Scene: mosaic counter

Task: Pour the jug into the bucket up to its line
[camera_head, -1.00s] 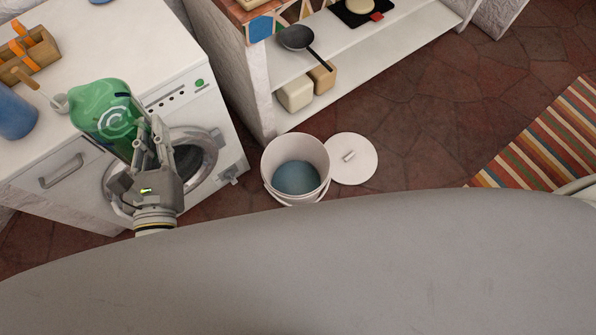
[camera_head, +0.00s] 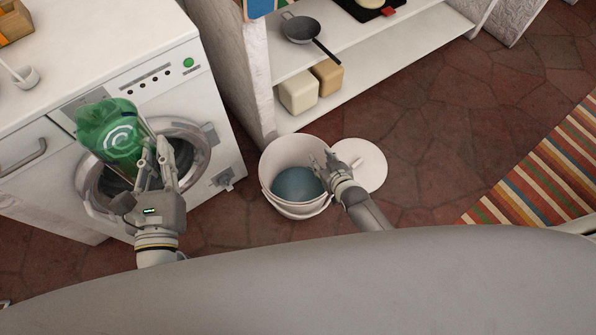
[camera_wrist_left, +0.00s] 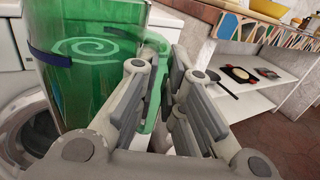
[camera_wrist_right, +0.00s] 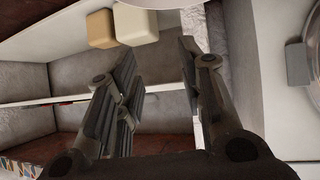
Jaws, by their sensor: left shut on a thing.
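The green see-through jug (camera_head: 108,132) with a pale swirl is at the left, in front of the washing machine. My left gripper (camera_head: 155,160) is shut on its handle (camera_wrist_left: 152,85); the jug's body (camera_wrist_left: 90,65) fills the left of the left wrist view. The white bucket (camera_head: 275,165) stands open on the floor, with a blue-grey surface (camera_head: 297,183) inside. I cannot make out a line in it. My right gripper (camera_head: 323,165) is over the bucket's right rim and hides part of it; its fingers (camera_wrist_right: 158,75) are apart with nothing between them.
A round white lid (camera_head: 368,160) lies on the floor right of the bucket. The washing machine (camera_head: 215,150) stands at the left. A white shelf (camera_head: 350,85) with a pan (camera_head: 300,28) and two blocks (camera_head: 312,88) is behind.

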